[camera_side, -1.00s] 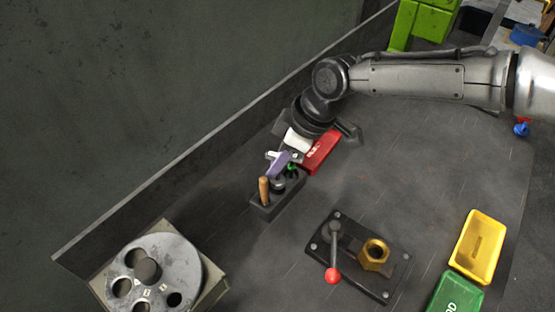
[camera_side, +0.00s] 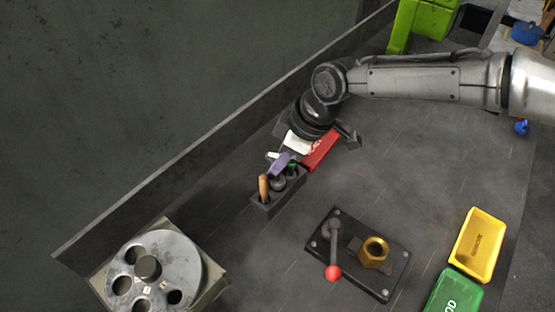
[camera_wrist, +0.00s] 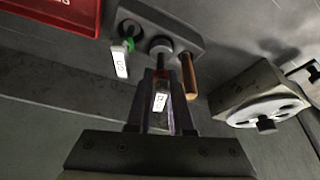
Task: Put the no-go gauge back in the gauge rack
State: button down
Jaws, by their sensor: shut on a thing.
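The no-go gauge (camera_wrist: 160,96), with a red band and a white label, is between the fingers of my gripper (camera_wrist: 163,112), which is shut on it. In the side view my gripper (camera_side: 280,164) is right over the gauge rack (camera_side: 264,209), a dark grey block also seen in the wrist view (camera_wrist: 198,42). The go gauge (camera_wrist: 127,44), with a green ring and white tag, stands in the rack at the left of the wrist view. The no-go gauge's lower end is hidden, so I cannot tell whether it is in a hole.
A red box (camera_side: 321,150) lies close behind. A clamp fixture with a brass nut (camera_side: 374,252), yellow tray (camera_side: 461,248) and green tray (camera_side: 445,293) are right; a holed wheel (camera_side: 159,267) is front left.

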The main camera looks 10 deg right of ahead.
jog(key=shift+f, duration=1.3)
dwell(0.4)
jog(key=c, duration=0.7)
grip_release()
jog(key=shift+v, duration=3.5)
jog(key=shift+r, duration=0.1)
jog(key=shift+r, duration=1.4)
